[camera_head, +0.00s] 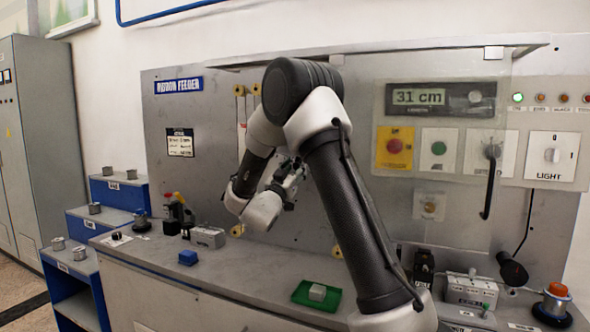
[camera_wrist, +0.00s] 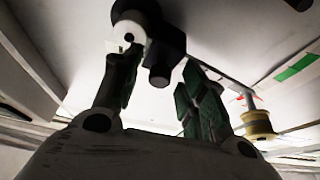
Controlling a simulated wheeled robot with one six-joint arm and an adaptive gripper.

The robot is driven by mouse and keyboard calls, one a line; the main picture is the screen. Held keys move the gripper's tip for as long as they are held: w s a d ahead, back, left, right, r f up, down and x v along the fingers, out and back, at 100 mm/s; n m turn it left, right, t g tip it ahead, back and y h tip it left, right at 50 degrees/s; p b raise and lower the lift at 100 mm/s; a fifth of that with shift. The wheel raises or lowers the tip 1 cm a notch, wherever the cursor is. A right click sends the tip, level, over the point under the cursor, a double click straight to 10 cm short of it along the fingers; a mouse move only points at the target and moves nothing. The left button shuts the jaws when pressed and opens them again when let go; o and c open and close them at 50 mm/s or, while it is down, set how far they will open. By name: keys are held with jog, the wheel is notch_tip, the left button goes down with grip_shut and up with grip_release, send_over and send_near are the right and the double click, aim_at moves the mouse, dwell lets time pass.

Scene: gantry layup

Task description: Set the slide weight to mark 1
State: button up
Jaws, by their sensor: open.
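My gripper (camera_head: 292,172) is in front of the panel, left of centre in the head view, beside my own bent arm. In the wrist view its two fingers (camera_wrist: 158,82) stand apart, and I see nothing held between them. A dark rounded piece with a pale round face (camera_wrist: 131,31) shows beyond the fingertips. I cannot tell if it is the slide weight or if a finger touches it. Vertical rods with yellow ends (camera_head: 240,90) run down the panel behind my arm, which hides much of them. I cannot make out mark 1.
A display (camera_head: 419,97) reads 31 cm. A black lever (camera_head: 487,185) juts out at right. Blue steps (camera_head: 112,216) stand at left.

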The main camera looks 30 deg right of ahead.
grip_shut()
jog(key=shift+w+a, duration=0.2)
jog(key=shift+w, duration=0.05)
grip_release()
jog(key=v, duration=1.2)
jog(key=shift+r, duration=0.1)
